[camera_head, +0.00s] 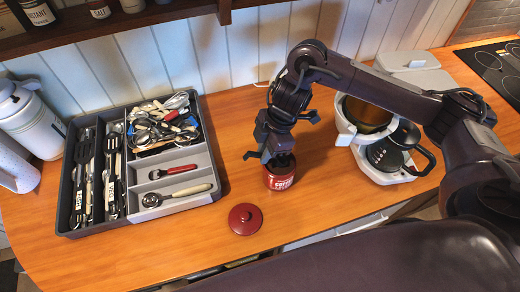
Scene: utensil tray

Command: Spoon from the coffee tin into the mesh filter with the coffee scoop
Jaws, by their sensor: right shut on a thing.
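The red coffee tin (280,179) stands on the wooden counter, its top mostly hidden by my right gripper. Its round red lid (245,219) lies on the counter in front of it. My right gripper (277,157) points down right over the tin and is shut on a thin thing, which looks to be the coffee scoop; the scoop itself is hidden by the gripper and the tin. The mesh filter (367,112) looks brownish-gold and sits in the white holder of the coffee maker, partly behind my right arm. My left gripper is not in view.
A dark utensil tray (75,233) with several compartments of cutlery stands at left. The coffee maker's glass carafe (388,155) is right of the tin. White jugs (32,118) stand at far left, a hob (500,68) at far right. Counter between tray and tin is clear.

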